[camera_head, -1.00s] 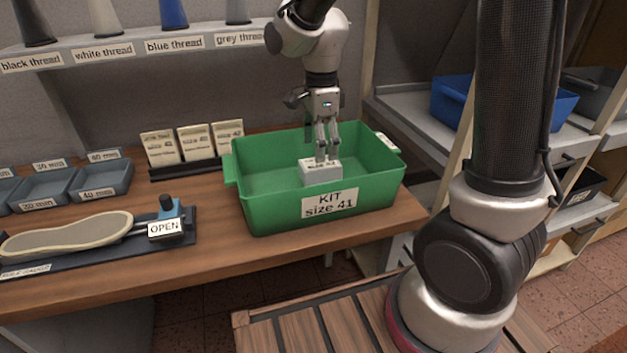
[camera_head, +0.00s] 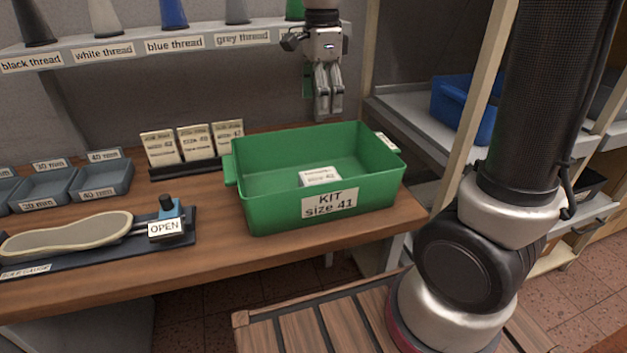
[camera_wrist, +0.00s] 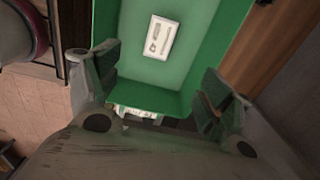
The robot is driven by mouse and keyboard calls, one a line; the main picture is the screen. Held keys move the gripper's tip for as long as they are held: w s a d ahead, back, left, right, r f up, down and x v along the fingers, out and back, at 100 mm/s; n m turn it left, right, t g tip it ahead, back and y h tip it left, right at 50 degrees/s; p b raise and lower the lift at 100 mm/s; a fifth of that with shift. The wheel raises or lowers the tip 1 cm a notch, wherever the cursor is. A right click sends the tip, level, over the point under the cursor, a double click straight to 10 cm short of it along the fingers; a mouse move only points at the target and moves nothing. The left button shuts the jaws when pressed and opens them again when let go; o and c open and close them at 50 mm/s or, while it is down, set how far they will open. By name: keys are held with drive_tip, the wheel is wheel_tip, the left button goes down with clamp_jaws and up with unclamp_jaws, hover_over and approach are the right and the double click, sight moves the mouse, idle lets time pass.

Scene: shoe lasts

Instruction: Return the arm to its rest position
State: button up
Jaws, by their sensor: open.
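My gripper (camera_head: 324,113) hangs fingers-down above the back part of the green kit bin (camera_head: 272,213), clear of it and empty. In the wrist view my gripper (camera_wrist: 158,95) has its two fingers spread wide apart, with the green bin (camera_wrist: 218,25) below them. A small white labelled box (camera_head: 320,177) lies inside the bin near its front wall. The box also shows in the wrist view (camera_wrist: 161,38), apart from the fingers. The bin's front label reads KIT size 41.
A shelf with thread cones (camera_head: 172,14) runs above the bench on the left. Upright cards (camera_head: 195,143) stand left of the bin. A sole gauge (camera_head: 85,236) marked OPEN and grey trays (camera_head: 101,180) lie farther left. A rack with a blue bin (camera_head: 462,108) stands at right.

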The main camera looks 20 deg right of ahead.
drive_tip(key=shift+r, duration=0.5)
drive_tip(key=s+d+n+t, duration=0.4)
drive_tip(key=s+d+n, duration=1.1)
drive_tip(key=s+n, duration=0.3)
drive_tip(key=shift+s, duration=0.5)
